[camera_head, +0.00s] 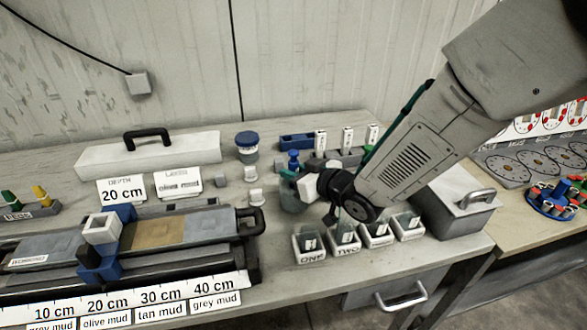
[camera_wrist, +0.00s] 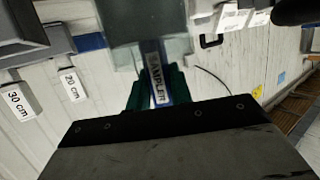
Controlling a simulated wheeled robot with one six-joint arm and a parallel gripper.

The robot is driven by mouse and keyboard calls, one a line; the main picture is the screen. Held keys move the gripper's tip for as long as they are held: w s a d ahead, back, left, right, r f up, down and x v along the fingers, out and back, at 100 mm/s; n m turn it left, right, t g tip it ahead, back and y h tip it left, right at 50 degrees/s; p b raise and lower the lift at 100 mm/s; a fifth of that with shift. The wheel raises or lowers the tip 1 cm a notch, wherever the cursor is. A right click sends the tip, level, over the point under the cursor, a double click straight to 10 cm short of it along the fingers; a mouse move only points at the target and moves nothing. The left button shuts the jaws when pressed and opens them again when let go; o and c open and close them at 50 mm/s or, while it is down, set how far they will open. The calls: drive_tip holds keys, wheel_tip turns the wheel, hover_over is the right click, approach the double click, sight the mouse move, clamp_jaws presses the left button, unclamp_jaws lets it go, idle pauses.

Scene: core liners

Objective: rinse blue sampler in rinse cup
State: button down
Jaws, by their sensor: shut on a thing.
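My gripper (camera_wrist: 157,92) is shut on the blue sampler (camera_wrist: 156,72), whose handle carries a SAMPLER label between the green fingers in the wrist view. The sampler's far end meets a translucent grey vessel (camera_wrist: 150,22), likely the rinse cup. I cannot tell whether the end is inside it or only in line with it. In the head view my gripper (camera_head: 291,180) is low over the middle of the bench, beside a clear, dark-tinted vessel (camera_head: 292,198). The sampler's tip is hidden there.
Clear labelled cups (camera_head: 310,245) stand in a row in front of my wrist. A blue-lidded jar (camera_head: 247,146) and small white blocks (camera_head: 256,197) are to the left. The core tray (camera_head: 160,235) fills the front left. A grey metal box (camera_head: 455,205) stands at right.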

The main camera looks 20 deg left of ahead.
idle(0.4)
drive_tip(key=shift+r, duration=0.6)
drive_tip(key=shift+f, duration=0.1)
drive_tip(key=shift+f, duration=0.6)
drive_tip(key=shift+r, duration=0.1)
drive_tip(key=shift+r, duration=0.6)
drive_tip(key=shift+f, duration=0.15)
drive_tip(key=shift+f, duration=0.55)
drive_tip(key=shift+r, duration=0.1)
